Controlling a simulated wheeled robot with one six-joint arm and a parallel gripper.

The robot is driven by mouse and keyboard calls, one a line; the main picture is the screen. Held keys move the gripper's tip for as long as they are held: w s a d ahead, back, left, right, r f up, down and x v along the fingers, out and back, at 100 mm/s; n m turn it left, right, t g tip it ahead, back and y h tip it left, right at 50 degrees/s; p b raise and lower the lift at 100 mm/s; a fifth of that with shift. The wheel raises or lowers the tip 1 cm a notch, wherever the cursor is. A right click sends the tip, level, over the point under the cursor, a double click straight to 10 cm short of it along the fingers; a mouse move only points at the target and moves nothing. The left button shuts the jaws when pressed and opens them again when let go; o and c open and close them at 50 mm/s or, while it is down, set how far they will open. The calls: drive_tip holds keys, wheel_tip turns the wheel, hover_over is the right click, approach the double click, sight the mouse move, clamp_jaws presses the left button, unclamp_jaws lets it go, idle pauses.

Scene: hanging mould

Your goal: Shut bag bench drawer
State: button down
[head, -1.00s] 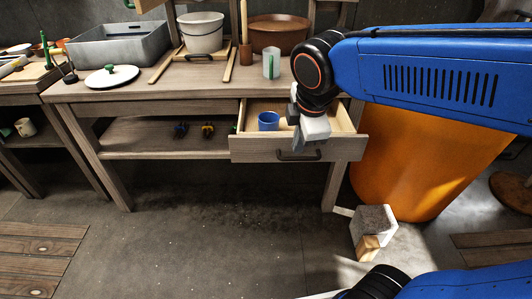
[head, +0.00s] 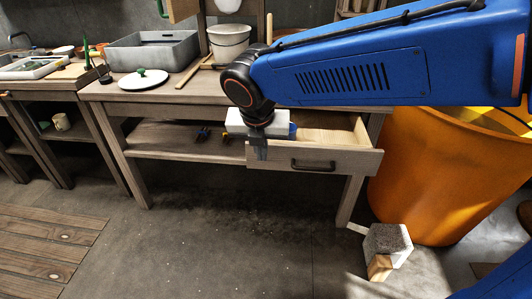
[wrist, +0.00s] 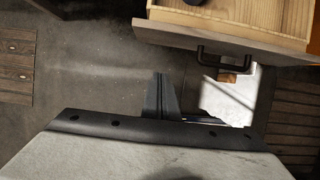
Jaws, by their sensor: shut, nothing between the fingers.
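The bench drawer is pulled out, its wooden front (head: 350,161) standing clear of the bench (head: 165,98) and its pale inside showing. A dark bar handle (head: 313,166) is on the front. My gripper (head: 261,152) is shut and empty, pointing down by the left end of the drawer front, left of the handle. In the wrist view my fingers (wrist: 161,96) show apart from the drawer front (wrist: 190,39), with the handle (wrist: 222,60) up and to the right. My gripper hides the drawer's left part; a bit of a blue cup (head: 292,130) shows behind it.
A large orange bin (head: 415,180) stands right of the drawer. A grey-topped block (head: 388,240) lies on the floor before it. A grey basin (head: 155,50) and a white bucket (head: 228,42) stand on the bench top.

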drive_tip(key=w+f, duration=0.7)
drive_tip(key=f, duration=0.1)
drive_tip(key=shift+d, duration=0.15)
drive_tip(key=shift+w, duration=0.2)
drive_tip(key=w, duration=2.1)
drive_tip(key=shift+w+d, duration=0.1)
drive_tip(key=shift+d, duration=0.25)
